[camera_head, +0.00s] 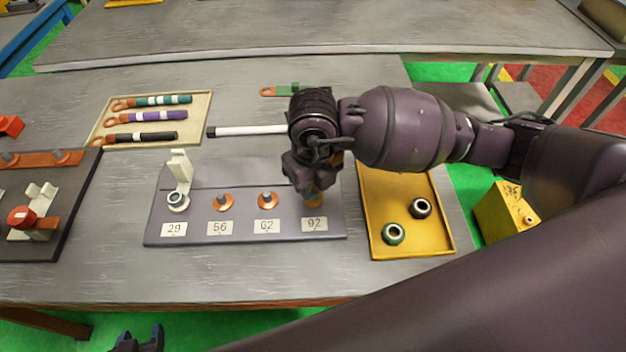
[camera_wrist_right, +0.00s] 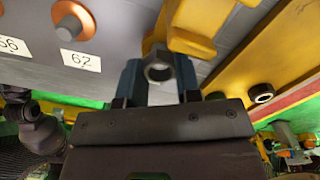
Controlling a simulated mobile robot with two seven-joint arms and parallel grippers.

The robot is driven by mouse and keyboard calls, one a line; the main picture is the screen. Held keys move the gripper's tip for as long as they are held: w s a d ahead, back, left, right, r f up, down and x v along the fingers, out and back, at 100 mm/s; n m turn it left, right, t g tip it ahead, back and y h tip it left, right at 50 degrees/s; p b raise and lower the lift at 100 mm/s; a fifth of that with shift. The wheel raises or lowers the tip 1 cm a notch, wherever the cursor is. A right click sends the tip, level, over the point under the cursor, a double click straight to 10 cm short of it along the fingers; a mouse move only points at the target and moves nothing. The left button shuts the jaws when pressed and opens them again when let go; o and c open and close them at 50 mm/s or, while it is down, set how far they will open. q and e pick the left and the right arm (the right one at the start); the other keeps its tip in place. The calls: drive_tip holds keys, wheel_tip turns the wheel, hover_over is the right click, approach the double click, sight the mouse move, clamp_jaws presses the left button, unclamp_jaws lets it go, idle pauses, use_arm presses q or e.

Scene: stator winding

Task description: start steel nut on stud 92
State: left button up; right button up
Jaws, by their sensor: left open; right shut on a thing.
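The grey terminal board (camera_head: 245,172) carries labels 29, 56, 62 and 92 (camera_head: 314,224). My right gripper (camera_head: 308,195) is above the 92 place and hides most of it. In the right wrist view it (camera_wrist_right: 158,75) is shut on a grey steel nut (camera_wrist_right: 158,70), with its hole showing between the two fingers. My left gripper (camera_head: 140,341) is open and empty at the bottom edge.
Stud 29 has a nut (camera_head: 177,200) and a raised white clip (camera_head: 180,167). Studs 56 (camera_head: 222,202) and 62 (camera_head: 267,200) have orange bases. A yellow tray (camera_head: 408,246) holds two ringed nuts. A beige tray (camera_head: 200,130) with coloured leads lies behind; the front table strip is clear.

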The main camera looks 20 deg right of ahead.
use_arm(q)
drive_tip(key=shift+w+r, duration=0.25)
idle(0.3)
drive_tip(key=shift+w, duration=0.1)
use_arm(e)
drive_tip(key=shift+f, duration=0.3)
use_arm(q)
drive_tip(key=shift+f, duration=0.15)
drive_tip(key=shift+s+f, duration=0.25)
drive_tip(key=shift+s, duration=0.2)
use_arm(e)
drive_tip(key=shift+f, duration=0.2)
drive_tip(key=shift+f, duration=0.1)
use_arm(q)
drive_tip(key=shift+w+r, duration=0.4)
drive_tip(key=shift+w, duration=0.05)
use_arm(e)
drive_tip(key=shift+f, duration=0.15)
use_arm(q)
drive_tip(key=shift+s+f, duration=0.1)
drive_tip(key=shift+s, duration=0.05)
drive_tip(key=shift+s+f, duration=0.15)
drive_tip(key=shift+s, duration=0.1)
use_arm(e)
drive_tip(key=shift+f, duration=0.1)
